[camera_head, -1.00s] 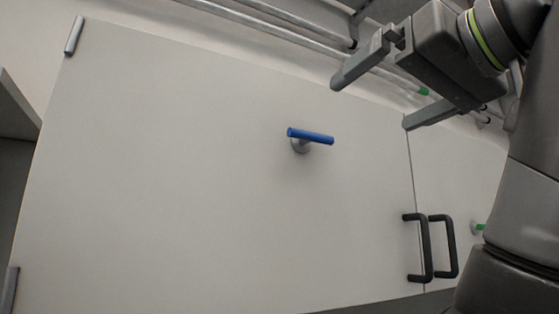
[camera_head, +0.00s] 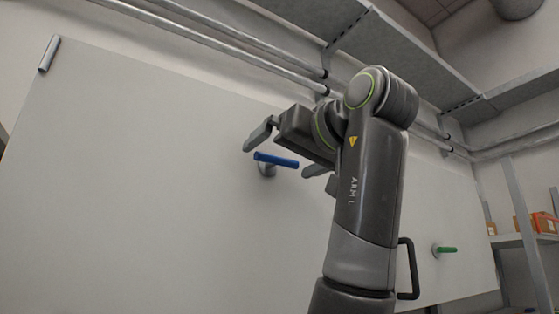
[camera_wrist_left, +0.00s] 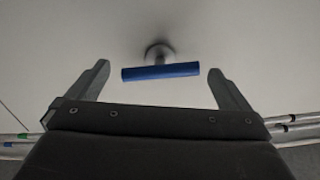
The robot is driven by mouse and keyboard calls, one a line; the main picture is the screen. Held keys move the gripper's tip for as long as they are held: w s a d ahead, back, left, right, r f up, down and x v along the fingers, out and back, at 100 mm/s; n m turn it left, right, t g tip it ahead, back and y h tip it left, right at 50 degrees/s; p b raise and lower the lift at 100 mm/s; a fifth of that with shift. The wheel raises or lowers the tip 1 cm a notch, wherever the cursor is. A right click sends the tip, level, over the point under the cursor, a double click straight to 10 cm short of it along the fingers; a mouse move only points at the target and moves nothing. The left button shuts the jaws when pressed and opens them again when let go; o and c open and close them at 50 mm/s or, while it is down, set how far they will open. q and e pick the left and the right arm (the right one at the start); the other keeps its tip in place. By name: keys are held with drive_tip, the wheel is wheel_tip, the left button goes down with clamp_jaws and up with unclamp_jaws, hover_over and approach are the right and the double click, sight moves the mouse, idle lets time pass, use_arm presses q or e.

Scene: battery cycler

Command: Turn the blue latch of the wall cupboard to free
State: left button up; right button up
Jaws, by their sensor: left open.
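The blue latch (camera_head: 276,160) is a bar on a round grey mount on the white cupboard door (camera_head: 130,170). In the head view it lies nearly level, its right end slightly lower. My left gripper (camera_head: 284,160) is open, with one finger to the upper left of the latch and the other to its right. In the left wrist view the blue latch (camera_wrist_left: 160,71) lies crosswise between the two open fingers (camera_wrist_left: 160,76), with a gap at each end. I cannot tell how far the fingers are from the door. My right gripper is not in view.
A green latch (camera_head: 444,249) sits on the door at the right, near a black handle (camera_head: 408,268). Metal pipes (camera_head: 230,45) and a grey shelf (camera_head: 300,20) run above the cupboard. Orange boxes (camera_head: 545,222) stand on a rack at far right.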

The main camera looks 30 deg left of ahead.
use_arm(q)
drive_tip(key=shift+x, duration=1.05)
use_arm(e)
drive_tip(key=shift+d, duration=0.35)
use_arm(q)
drive_tip(key=shift+d, duration=0.1)
drive_tip(key=shift+c, duration=0.3)
